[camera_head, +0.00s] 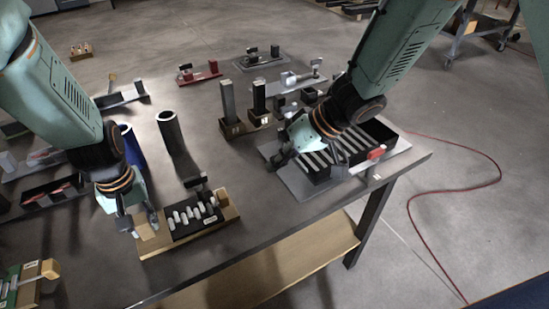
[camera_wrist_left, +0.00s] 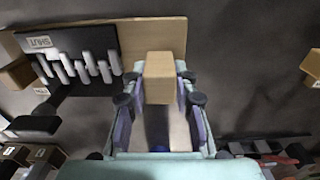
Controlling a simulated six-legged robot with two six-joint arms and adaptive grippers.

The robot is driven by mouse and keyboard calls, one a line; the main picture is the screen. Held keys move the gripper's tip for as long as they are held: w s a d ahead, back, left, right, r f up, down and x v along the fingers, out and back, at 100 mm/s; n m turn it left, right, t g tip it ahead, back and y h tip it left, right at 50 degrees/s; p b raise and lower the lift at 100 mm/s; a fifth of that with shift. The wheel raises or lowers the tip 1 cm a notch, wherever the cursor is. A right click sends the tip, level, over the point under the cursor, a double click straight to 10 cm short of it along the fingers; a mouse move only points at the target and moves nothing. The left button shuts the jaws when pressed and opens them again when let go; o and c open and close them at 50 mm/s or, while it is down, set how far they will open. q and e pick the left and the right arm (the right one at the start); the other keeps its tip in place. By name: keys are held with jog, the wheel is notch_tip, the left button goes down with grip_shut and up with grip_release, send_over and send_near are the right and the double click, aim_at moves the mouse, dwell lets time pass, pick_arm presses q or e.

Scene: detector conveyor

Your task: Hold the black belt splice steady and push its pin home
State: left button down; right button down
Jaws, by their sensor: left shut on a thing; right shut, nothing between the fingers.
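The black belt splice (camera_head: 183,228), a black plate with several pale teeth, lies on a tan board (camera_head: 160,245) near the table's front edge. It also shows in the left wrist view (camera_wrist_left: 80,85). My left gripper (camera_head: 138,225) is shut on a tan block (camera_wrist_left: 158,78) at the board's left end in the head view. A dark knobbed piece (camera_head: 197,183), perhaps the pin, stands at the splice's far side; how deep it sits cannot be told.
The grey tray (camera_head: 300,187) holds a black slotted rack (camera_head: 375,133) at the right edge. Dark upright posts (camera_head: 228,103), a black cylinder (camera_head: 172,132) and a blue cylinder (camera_head: 131,146) stand behind the splice. Table between splice and tray is clear.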

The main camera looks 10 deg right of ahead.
pick_arm(q)
jog(key=c, duration=1)
grip_release()
